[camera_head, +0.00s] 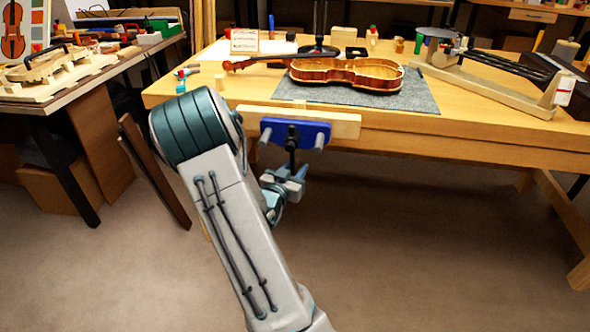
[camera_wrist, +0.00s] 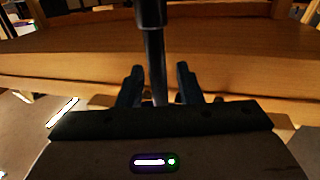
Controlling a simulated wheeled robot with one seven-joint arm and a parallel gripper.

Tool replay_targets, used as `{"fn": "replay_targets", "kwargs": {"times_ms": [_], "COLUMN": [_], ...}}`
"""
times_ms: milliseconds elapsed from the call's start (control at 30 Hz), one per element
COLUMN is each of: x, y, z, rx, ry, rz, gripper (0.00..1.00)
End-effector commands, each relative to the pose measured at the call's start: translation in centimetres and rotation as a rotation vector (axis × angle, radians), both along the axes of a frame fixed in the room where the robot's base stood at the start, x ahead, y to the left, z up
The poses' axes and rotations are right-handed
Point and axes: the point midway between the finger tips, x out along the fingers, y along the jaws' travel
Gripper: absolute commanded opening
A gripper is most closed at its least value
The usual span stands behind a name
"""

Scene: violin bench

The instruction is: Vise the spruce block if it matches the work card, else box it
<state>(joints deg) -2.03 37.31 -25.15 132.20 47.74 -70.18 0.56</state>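A blue vise (camera_head: 295,132) with a pale wooden jaw (camera_head: 340,124) is fixed to the bench's front edge; its dark screw and handle hang in front. My gripper (camera_head: 291,186) is just below and in front of the vise. In the wrist view, its two dark fingers (camera_wrist: 158,88) stand apart, on either side of the dark vise rod (camera_wrist: 152,45), with gaps visible. A small framed card (camera_head: 244,40) stands at the bench's back left; its writing is unreadable.
A violin body (camera_head: 346,74) lies on a grey mat (camera_head: 424,101) on the bench (camera_head: 490,138). A long wooden fixture (camera_head: 490,80) and a dark box (camera_head: 545,66) are at the right. A cluttered side table (camera_head: 40,106) is at left.

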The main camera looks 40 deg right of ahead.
Motion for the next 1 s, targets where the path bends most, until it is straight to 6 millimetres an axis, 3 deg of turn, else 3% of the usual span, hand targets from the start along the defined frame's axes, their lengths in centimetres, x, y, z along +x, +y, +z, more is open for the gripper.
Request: {"fn": "replay_targets", "kwargs": {"times_ms": [33, 100, 567, 1000], "x": [0.0, 0.0, 0.6, 3.3], "y": [0.0, 0.0, 0.5, 3.0], "z": [0.0, 0.0, -0.1, 0.6], "rx": [0.000, 0.000, 0.044, 0.268], "ry": [0.000, 0.000, -0.053, -0.313], "rz": [0.000, 0.000, 0.002, 0.005], "gripper": [0.17, 0.00, 0.00, 0.00]}}
